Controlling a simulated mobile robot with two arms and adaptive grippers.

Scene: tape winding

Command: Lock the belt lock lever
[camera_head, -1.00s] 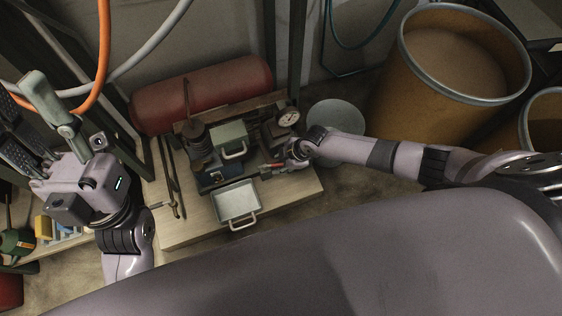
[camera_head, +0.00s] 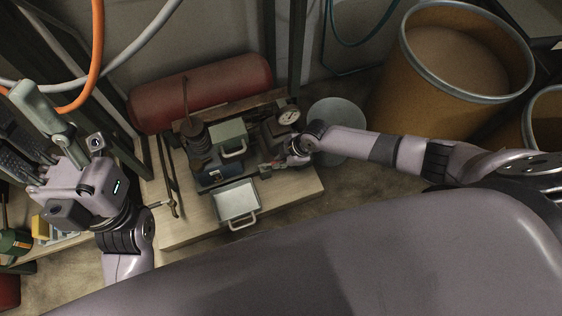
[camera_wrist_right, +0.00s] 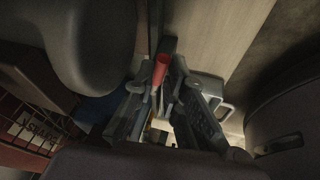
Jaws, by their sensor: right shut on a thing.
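The belt lock lever shows as a red handle (camera_wrist_right: 160,70) in the right wrist view, standing between the dark fingers of my right gripper (camera_wrist_right: 163,108). The right gripper is shut on it. In the head view my right gripper (camera_head: 284,163) is low at the right side of the tape-winding machine (camera_head: 228,134), below the round gauge (camera_head: 289,115). The lever is mostly hidden by the gripper there, so its angle is hard to tell. My left gripper (camera_head: 22,140) is at the left edge, away from the machine; its finger opening is unclear.
A metal tray (camera_head: 236,201) with a handle is at the front of the wooden bench (camera_head: 188,232). A red cylinder (camera_head: 200,92) lies behind the machine. Large drums (camera_head: 440,100) stand at the right. Orange and grey hoses (camera_head: 100,60) hang near my left arm.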

